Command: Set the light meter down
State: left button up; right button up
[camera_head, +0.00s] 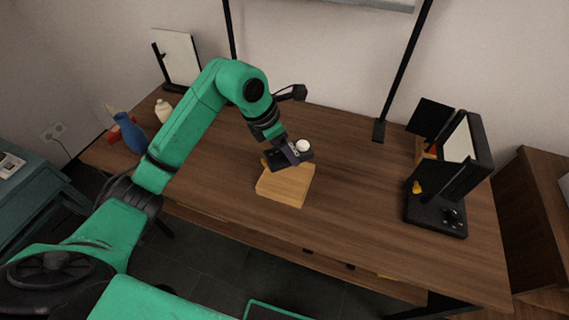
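The light meter (306,154) is a small dark body with a white dome (302,146). It is at the back edge of a pale wooden block (283,187) on the brown table. My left gripper (291,153) points down onto the light meter and appears shut on it, with a finger across its near side. The gripper hides part of the meter, and I cannot tell whether the meter touches the block. My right gripper is not in view.
A black device with upright panels (437,205) stands at the table's right. A blue vase (128,133), a cream bottle (163,110) and a white panel (177,58) are at the left. Black poles rise at the back. The table (363,195) is clear right of the block.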

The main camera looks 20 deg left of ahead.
aim_at(276, 153)
pick_arm(q)
notch_tip(276, 153, down, 6)
jog(key=shift+d+f, duration=0.15)
jog(key=shift+f, duration=0.45)
jog(key=o, duration=1.4)
jog(key=shift+r, duration=0.35)
jog(key=v, duration=1.1)
jog(key=shift+s+a+r, duration=0.15)
jog(key=shift+a+r, duration=0.1)
jog(key=shift+r, duration=0.05)
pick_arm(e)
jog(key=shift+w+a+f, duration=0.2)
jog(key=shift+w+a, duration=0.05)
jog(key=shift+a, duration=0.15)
